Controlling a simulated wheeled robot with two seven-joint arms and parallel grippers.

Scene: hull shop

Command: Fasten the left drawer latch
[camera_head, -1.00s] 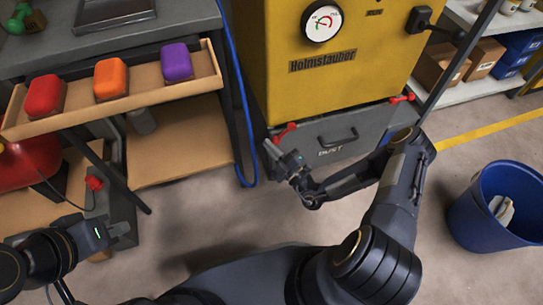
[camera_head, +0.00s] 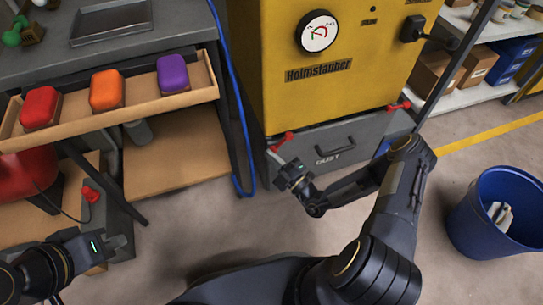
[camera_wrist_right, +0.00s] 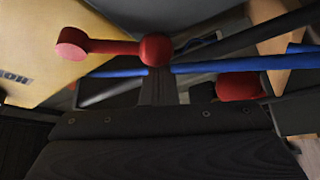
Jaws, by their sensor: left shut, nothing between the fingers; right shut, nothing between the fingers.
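The grey dust drawer (camera_head: 338,152) is under the yellow machine and looks closed. Its left latch (camera_head: 282,141) has a red handle, tilted up to the right at the drawer's upper left corner. In the right wrist view the red latch handle (camera_wrist_right: 105,47) lies roughly crosswise, with a round knob at its right end. My right gripper (camera_head: 271,155) is shut and empty, just below and left of this latch; in the wrist view its fingertips (camera_wrist_right: 158,82) are right under the knob. I cannot tell whether they touch. My left gripper (camera_head: 122,240) is shut and empty, far left.
A second red latch (camera_head: 398,106) is at the drawer's right corner. A workbench (camera_head: 110,119) with a shallow tray of coloured blocks stands left. A blue hose (camera_head: 243,130) hangs between bench and machine. A blue bin (camera_head: 480,222) stands right.

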